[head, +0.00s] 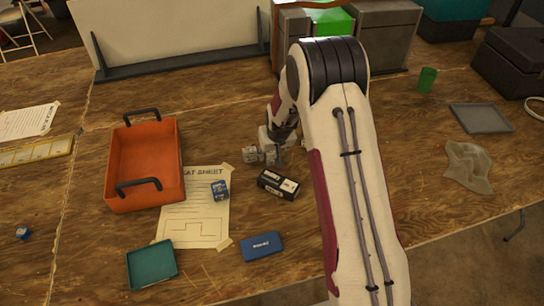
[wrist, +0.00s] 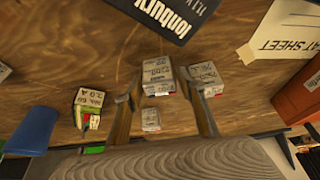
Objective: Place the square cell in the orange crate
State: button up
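In the wrist view, several small box-shaped cells with printed pale labels stand on the wooden table. One cell (wrist: 157,77) lies between the fingertips of my gripper (wrist: 158,88); another cell (wrist: 205,79) is just right of the right finger, and a smaller one (wrist: 151,119) is nearer the palm. I cannot tell which is the square cell. My gripper is open, with its fingers apart. In the head view my gripper (head: 273,148) is low at the table beside a pale cell (head: 250,153), partly hidden by my arm. The orange crate (head: 146,204) stands to the left and looks empty.
A black battery pack (head: 278,185) lies just in front of my gripper. A teal tray (head: 152,265) and blue box (head: 262,246) are nearer the front. The crate has raised black handles.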

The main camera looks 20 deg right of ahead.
dwell(0.4)
jog(key=c, duration=1.1)
jog(key=shift+o, duration=0.2)
jog(key=shift+r, duration=0.2)
jog(key=shift+r, duration=4.85)
